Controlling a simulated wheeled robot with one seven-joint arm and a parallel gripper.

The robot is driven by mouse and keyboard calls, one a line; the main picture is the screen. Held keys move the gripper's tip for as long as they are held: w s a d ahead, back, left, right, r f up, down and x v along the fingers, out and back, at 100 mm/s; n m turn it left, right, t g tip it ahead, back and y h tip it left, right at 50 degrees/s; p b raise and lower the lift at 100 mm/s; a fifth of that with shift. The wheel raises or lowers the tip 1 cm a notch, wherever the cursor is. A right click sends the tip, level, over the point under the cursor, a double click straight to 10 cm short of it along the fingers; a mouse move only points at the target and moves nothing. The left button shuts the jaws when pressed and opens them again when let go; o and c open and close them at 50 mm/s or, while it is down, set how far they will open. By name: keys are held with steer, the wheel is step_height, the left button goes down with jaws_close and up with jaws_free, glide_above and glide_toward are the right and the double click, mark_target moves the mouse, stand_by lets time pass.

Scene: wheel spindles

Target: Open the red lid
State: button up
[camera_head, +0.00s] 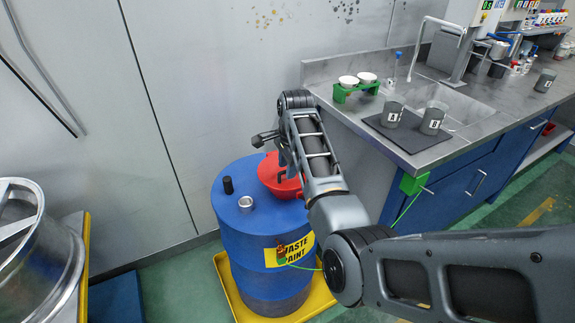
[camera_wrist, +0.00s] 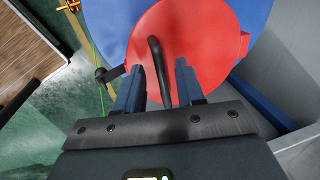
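The red lid (camera_head: 275,180) sits on top of the blue waste paint drum (camera_head: 240,240) in the head view, partly hidden behind my arm. In the wrist view the red lid (camera_wrist: 205,45) fills the upper middle, with a dark bar handle (camera_wrist: 155,55) standing on it. My gripper (camera_wrist: 159,68) is open over the lid. Its two fingers stand either side of the handle, with a visible gap on each side. Whether the fingers reach down to the handle's full depth I cannot tell. The lid looks shut.
A black cap (camera_head: 228,185) and a metal bung (camera_head: 245,203) stand on the drum top. The drum stands in a yellow tray (camera_head: 233,292). A grey wall is behind.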

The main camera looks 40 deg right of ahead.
steer(key=shift+c, duration=0.3)
jaws_close()
stand_by(0.4)
